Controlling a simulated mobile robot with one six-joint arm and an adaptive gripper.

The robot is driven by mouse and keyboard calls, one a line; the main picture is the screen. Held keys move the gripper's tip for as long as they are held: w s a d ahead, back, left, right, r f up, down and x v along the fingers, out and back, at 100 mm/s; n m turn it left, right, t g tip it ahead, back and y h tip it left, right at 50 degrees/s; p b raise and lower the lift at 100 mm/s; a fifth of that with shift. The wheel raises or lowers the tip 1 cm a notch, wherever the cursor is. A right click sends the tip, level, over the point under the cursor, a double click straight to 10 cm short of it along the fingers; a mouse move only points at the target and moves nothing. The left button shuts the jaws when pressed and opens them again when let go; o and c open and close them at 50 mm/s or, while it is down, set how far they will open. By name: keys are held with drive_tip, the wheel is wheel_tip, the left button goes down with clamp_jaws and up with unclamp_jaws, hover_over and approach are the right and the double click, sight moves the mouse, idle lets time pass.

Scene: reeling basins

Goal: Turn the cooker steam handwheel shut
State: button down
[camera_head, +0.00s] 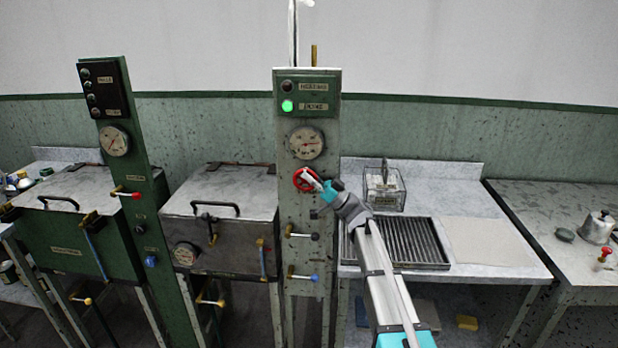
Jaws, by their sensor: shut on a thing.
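The red handwheel (299,182) is on the front of the grey-green post (298,262) in the middle of the view, just below a round dial gauge (307,143). My gripper (310,180) reaches up from the lower right and is shut on the handwheel's right side. The fingers and wrist hide part of the wheel. The gauge's needle is too small to read surely. A green lamp (287,105) glows above the gauge, with a dark lamp (288,87) over it.
Two levers, one black-tipped (302,235) and one blue-tipped (303,275), stick out below the wheel. A steel lidded basin (222,190) stands to the left. A bench with a grooved drain tray (408,242) and a wire basket (384,190) is right, beside my arm.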

drive_tip(key=c, duration=0.6)
unclamp_jaws()
drive_tip(key=shift+c, duration=0.2)
drive_tip(key=shift+r+h+p, duration=0.2)
drive_tip(key=shift+h+p, duration=0.2)
drive_tip(key=shift+p, duration=0.35)
drive_tip(key=shift+a+r+h+p, duration=0.1)
drive_tip(key=shift+r+h+p, duration=0.05)
drive_tip(key=shift+h+p, duration=0.7)
drive_tip(key=h+p, duration=0.2)
drive_tip(key=p, duration=0.2)
drive_tip(key=h+p, duration=0.3)
drive_tip(key=p, duration=0.2)
drive_tip(key=shift+a, duration=0.4)
drive_tip(key=shift+d, duration=0.3)
drive_tip(key=d, duration=1.3)
drive_tip(key=shift+s, duration=0.25)
